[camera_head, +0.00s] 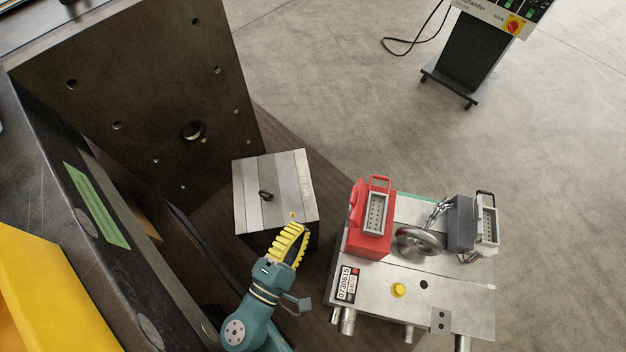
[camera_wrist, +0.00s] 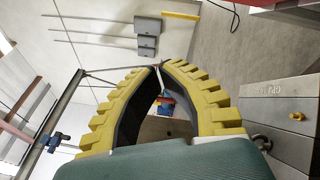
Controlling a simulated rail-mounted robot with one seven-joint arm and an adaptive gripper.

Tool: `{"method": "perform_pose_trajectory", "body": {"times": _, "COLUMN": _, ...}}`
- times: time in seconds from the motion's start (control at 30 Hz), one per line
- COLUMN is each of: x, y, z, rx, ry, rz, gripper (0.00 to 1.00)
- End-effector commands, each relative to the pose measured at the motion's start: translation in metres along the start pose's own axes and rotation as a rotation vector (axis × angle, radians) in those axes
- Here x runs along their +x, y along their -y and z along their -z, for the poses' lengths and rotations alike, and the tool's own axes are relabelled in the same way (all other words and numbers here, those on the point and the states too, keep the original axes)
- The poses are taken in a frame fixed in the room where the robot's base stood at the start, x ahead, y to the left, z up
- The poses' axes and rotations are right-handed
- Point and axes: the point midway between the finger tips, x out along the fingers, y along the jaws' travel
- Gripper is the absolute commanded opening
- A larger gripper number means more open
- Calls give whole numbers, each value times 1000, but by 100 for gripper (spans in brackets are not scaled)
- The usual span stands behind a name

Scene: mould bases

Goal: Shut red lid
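A red connector housing (camera_head: 368,238) stands on the left of the metal mould base (camera_head: 440,295) in the head view. Its grey pin face (camera_head: 376,213) is exposed, and a red lid or loop-shaped latch (camera_head: 380,183) stands up behind it. My gripper (camera_head: 305,231) is to the left of the red housing, apart from it, near the front edge of a smaller metal block. In the wrist view the yellow fingers of my gripper (camera_wrist: 160,66) bow outward and come together at the tips, with nothing held. A red edge (camera_wrist: 275,4) shows at the top right there; I cannot tell what it belongs to.
The smaller block (camera_head: 275,190) carries an eyebolt (camera_head: 265,196). A tall upright plate (camera_head: 130,90) stands behind it. On the mould base are a metal ring (camera_head: 418,242), a chain, a grey connector (camera_head: 487,222) and a yellow knob (camera_head: 398,290).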

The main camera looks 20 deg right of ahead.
Motion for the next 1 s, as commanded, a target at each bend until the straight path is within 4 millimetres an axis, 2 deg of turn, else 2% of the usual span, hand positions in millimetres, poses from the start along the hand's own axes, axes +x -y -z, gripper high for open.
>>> {"method": "perform_pose_trajectory", "body": {"times": 0.07, "x": -2, "y": 1, "z": 4, "rx": 2, "ry": -14, "rz": -4, "gripper": 0}}
{"method": "perform_pose_trajectory", "body": {"times": 0.17, "x": 10, "y": 1, "z": 4, "rx": 5, "ry": -9, "rz": -2, "gripper": 0}}
{"method": "perform_pose_trajectory", "body": {"times": 0.57, "x": 96, "y": 2, "z": 5, "rx": 7, "ry": -7, "rz": -2, "gripper": 0}}
{"method": "perform_pose_trajectory", "body": {"times": 0.6, "x": 101, "y": 2, "z": 0, "rx": 5, "ry": -8, "rz": 0, "gripper": 0}}
{"method": "perform_pose_trajectory", "body": {"times": 0.7, "x": 103, "y": 1, "z": -18, "rx": 5, "ry": -9, "rz": 0, "gripper": 0}}
{"method": "perform_pose_trajectory", "body": {"times": 0.8, "x": 106, "y": 0, "z": -29, "rx": 5, "ry": -11, "rz": 0, "gripper": 0}}
{"method": "perform_pose_trajectory", "body": {"times": 1.0, "x": 107, "y": -1, "z": -34, "rx": 5, "ry": -12, "rz": -2, "gripper": 0}}
